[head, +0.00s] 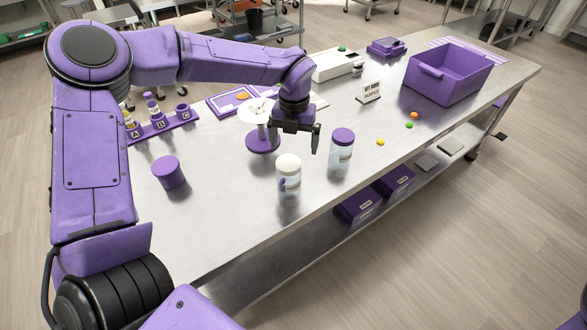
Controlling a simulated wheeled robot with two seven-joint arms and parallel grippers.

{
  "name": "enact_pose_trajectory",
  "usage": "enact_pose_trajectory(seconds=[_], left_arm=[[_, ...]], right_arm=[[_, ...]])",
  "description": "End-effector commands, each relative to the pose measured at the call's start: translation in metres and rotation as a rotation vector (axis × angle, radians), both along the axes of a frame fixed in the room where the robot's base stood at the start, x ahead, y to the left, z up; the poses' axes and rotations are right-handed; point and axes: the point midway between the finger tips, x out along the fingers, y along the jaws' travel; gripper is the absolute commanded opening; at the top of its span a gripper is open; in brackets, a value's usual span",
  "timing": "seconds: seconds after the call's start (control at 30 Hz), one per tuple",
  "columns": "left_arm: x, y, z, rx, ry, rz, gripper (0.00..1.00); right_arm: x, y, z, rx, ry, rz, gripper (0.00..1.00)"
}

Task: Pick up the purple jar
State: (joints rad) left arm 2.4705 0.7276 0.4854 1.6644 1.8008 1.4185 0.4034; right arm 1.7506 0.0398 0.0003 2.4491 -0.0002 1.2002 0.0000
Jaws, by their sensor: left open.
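A clear jar with a purple lid (342,150) stands upright on the steel table, right of a clear jar with a white lid (288,175). A solid purple, jar-shaped cylinder (169,174) stands farther left on the table. My left gripper (295,141) points down with its fingers apart and nothing between them. In the picture it is just left of the purple-lidded jar and above the white-lidded one, apart from both. My right gripper is not in view.
A purple-based stand with a white dish (258,112) is behind my gripper. A purple rack (160,125) holds small vials at left. A purple bin (446,73) is at the right, near a small sign (370,92). Several coloured gummies lie near the front edge.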

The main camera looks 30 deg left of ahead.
Motion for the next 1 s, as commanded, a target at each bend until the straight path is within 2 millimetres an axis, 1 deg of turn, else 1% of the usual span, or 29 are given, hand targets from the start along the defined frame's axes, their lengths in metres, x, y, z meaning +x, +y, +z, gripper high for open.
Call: enact_pose_trajectory(seconds=[0.1, 0.23, 0.33, 0.43, 0.53, 0.63, 0.8, 0.87, 0.9, 0.97, 1.0], left_arm=[[-0.007, 0.006, -0.022, 0.000, 0.003, 0.011, 1.00], [-0.008, 0.012, -0.039, 0.000, 0.003, 0.022, 1.00], [-0.009, 0.014, -0.052, 0.002, 0.007, 0.022, 1.00], [-0.011, 0.013, -0.071, 0.002, 0.009, 0.019, 1.00], [-0.010, 0.011, -0.088, 0.002, 0.007, 0.018, 1.00], [-0.009, 0.011, -0.095, 0.002, 0.004, 0.016, 1.00], [-0.009, 0.011, -0.095, 0.002, 0.003, 0.016, 1.00], [-0.009, 0.011, -0.095, 0.002, 0.003, 0.016, 0.80], [-0.009, 0.011, -0.095, 0.002, 0.003, 0.016, 0.67], [-0.009, 0.011, -0.095, 0.002, 0.003, 0.016, 0.48], [-0.009, 0.011, -0.095, 0.002, 0.003, 0.016, 0.44]], right_arm=[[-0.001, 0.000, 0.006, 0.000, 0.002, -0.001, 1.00], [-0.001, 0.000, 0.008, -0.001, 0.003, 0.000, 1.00], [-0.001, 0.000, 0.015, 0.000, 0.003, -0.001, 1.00], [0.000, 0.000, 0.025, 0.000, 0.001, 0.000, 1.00], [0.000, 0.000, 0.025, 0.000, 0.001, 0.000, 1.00], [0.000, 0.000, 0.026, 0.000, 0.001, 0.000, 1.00], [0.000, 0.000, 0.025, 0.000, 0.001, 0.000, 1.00], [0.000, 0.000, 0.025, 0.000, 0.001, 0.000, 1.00], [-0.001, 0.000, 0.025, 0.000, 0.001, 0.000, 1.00], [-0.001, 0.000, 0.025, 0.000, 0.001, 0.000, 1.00], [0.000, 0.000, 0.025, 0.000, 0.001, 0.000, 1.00]])
